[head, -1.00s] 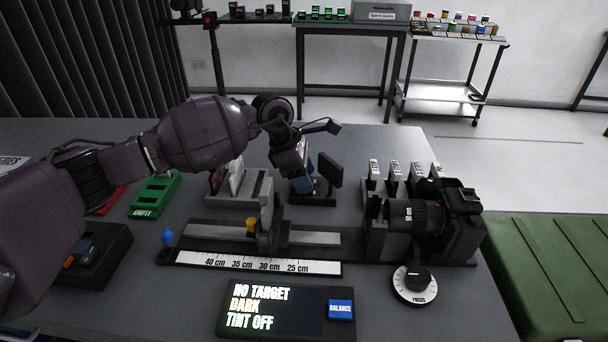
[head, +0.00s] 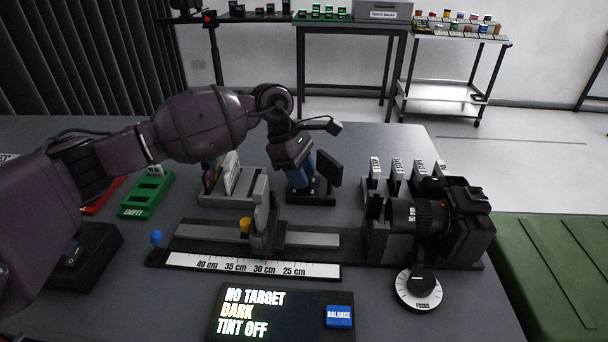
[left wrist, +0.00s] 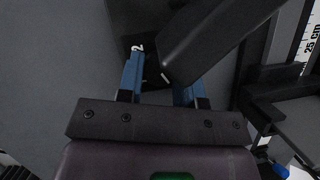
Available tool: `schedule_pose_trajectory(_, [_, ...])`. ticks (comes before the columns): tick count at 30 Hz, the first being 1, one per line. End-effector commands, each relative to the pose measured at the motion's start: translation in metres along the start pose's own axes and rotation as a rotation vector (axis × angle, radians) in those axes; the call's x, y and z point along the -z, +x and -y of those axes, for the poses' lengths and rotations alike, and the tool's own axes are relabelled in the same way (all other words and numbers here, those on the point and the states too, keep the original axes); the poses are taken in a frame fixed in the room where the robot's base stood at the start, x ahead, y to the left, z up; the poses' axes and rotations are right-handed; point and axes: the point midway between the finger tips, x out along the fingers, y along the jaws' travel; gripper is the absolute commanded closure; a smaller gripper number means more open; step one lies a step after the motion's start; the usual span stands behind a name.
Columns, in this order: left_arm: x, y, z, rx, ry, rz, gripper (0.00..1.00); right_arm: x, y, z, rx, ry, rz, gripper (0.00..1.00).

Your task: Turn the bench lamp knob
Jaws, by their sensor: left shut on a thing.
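The bench lamp is black, with a low base (head: 322,197) and a tilted dark head panel (head: 328,168), behind the rail in the head view. My left gripper (head: 303,178) points down at the base with its blue fingers, just left of the head panel. In the left wrist view the gripper (left wrist: 158,80) has its fingers on either side of something dark at the lamp, and the lamp head (left wrist: 215,42) reaches to the upper right. It is shut on what seems to be the lamp knob, which the fingers mostly hide. A white "2" shows by the left fingertip. My right gripper is not in view.
A display (head: 262,312) reads "NO TARGET", "DARK", "TINT OFF". A camera (head: 440,220) and focus dial (head: 418,290) stand right. A green tray (head: 147,195) lies left.

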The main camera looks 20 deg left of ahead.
Motion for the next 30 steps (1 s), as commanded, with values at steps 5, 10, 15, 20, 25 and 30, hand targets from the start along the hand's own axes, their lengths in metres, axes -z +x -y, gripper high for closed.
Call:
schedule_pose_trajectory(5, [0.003, 0.006, -0.002, 0.071, 0.154, 0.001, 0.90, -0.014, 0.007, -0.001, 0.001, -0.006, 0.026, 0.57])
schedule_pose_trajectory(10, [0.002, 0.006, -0.003, 0.131, 0.301, 0.001, 0.90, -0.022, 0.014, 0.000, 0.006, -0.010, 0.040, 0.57])
schedule_pose_trajectory(15, [0.002, 0.006, -0.003, 0.186, 0.434, 0.002, 0.90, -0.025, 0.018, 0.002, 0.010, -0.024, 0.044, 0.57])
schedule_pose_trajectory(20, [0.001, 0.005, -0.004, 0.227, 0.537, 0.001, 0.90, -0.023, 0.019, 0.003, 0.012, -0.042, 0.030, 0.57])
schedule_pose_trajectory(25, [0.000, 0.003, -0.004, 0.257, 0.614, 0.001, 0.90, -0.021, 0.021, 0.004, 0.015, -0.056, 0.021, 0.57])
schedule_pose_trajectory(30, [0.000, 0.002, -0.004, 0.275, 0.659, -0.001, 0.90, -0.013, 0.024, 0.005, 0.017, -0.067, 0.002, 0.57])
